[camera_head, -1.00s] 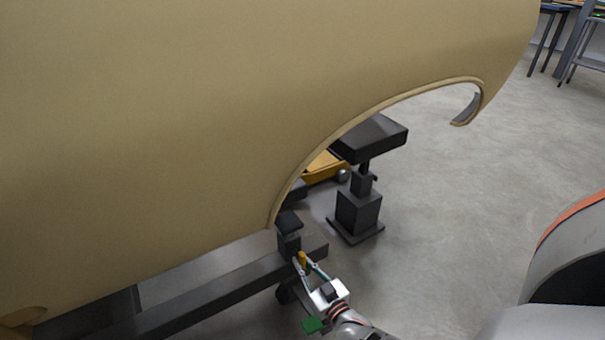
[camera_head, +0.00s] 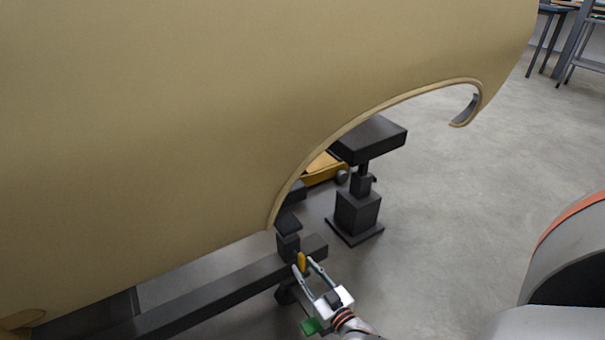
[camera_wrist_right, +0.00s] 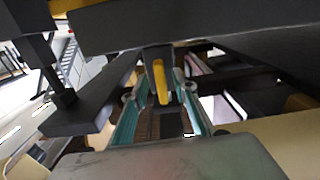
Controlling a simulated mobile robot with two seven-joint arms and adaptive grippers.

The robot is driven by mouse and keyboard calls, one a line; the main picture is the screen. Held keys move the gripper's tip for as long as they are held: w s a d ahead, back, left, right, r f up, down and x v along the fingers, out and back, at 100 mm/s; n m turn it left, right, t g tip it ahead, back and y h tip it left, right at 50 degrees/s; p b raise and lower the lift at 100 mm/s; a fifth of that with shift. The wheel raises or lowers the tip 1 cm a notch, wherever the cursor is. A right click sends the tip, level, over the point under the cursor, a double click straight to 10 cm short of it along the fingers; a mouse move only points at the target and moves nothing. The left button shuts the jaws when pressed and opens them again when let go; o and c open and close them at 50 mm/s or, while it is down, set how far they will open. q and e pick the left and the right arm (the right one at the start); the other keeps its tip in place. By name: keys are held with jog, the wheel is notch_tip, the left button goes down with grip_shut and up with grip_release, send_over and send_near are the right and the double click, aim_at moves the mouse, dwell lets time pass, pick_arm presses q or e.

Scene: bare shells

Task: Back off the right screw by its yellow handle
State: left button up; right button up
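The screw's yellow handle (camera_head: 301,262) sits at the end of the dark clamp block (camera_head: 288,245) on the black beam, below the tan body shell. My right gripper (camera_head: 303,264) is open, with its two fingers apart on either side of the handle. In the right wrist view the yellow handle (camera_wrist_right: 160,82) stands between the spread fingers (camera_wrist_right: 160,100), with a gap visible on both sides. The screw's shaft is hidden. My left gripper is not in view.
The tan shell (camera_head: 160,130) hangs over the left and middle. The black beam (camera_head: 200,298) runs below it. A dark stand (camera_head: 357,210) with a flat padded top is behind the gripper.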

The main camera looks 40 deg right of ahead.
jog(key=v, duration=1)
jog(key=shift+d, duration=0.1)
jog(key=shift+w, duration=0.1)
